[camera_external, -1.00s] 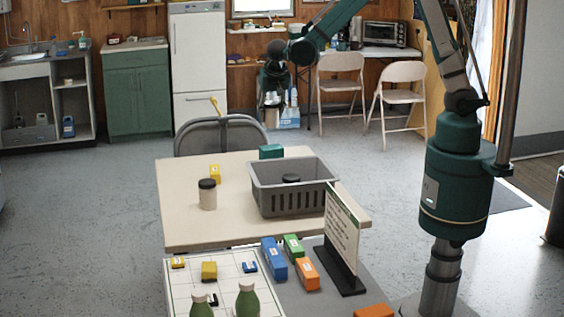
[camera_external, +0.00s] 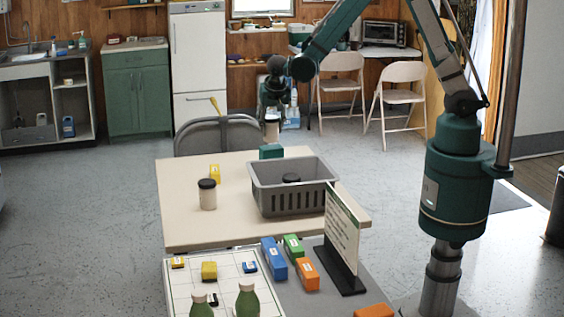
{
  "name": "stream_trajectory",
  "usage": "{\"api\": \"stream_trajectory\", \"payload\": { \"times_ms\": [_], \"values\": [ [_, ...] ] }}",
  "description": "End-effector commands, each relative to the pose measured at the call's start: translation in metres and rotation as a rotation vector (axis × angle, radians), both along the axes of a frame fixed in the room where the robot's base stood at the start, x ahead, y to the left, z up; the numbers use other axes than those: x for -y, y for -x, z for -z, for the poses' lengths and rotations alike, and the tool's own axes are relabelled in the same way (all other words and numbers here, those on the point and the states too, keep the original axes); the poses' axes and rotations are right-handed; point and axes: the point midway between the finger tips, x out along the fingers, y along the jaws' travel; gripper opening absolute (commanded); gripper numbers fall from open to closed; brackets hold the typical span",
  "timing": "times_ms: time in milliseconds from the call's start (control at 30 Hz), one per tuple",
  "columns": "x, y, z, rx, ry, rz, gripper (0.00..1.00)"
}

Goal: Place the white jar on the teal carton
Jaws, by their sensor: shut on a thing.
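My gripper (camera_external: 272,112) is above the far edge of the beige table, shut on a small white jar (camera_external: 272,131) that hangs upright below it. The teal carton (camera_external: 271,152) stands on the table's far side, behind the grey crate. The held jar shows just above the carton in the picture; I cannot tell whether they touch or how far apart they are in depth.
A grey crate (camera_external: 294,205) with a dark-lidded thing inside stands on the table (camera_external: 185,228). A yellow carton (camera_external: 215,173) stands behind the lidded jar. A sign (camera_external: 342,232) stands at the near right. A chair (camera_external: 215,135) is behind the table. The table's left part is clear.

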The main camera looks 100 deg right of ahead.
Motion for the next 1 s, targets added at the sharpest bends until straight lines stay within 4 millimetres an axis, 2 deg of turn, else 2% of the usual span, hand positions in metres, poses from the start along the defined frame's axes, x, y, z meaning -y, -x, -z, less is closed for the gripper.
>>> {"api": "stream_trajectory", "payload": {
  "times_ms": [233, 767, 800, 900, 1000],
  "values": [
    [0.000, 0.000, 0.023, 0.000, 0.000, 0.000, 0.20],
    [0.000, 0.000, 0.029, 0.000, 0.000, 0.000, 0.20],
    [0.000, 0.000, 0.029, 0.000, 0.000, 0.000, 0.41],
    [0.000, 0.000, 0.028, 0.000, 0.000, 0.000, 0.52],
    [0.000, 0.000, 0.028, 0.000, 0.000, 0.000, 0.52]
  ]
}}
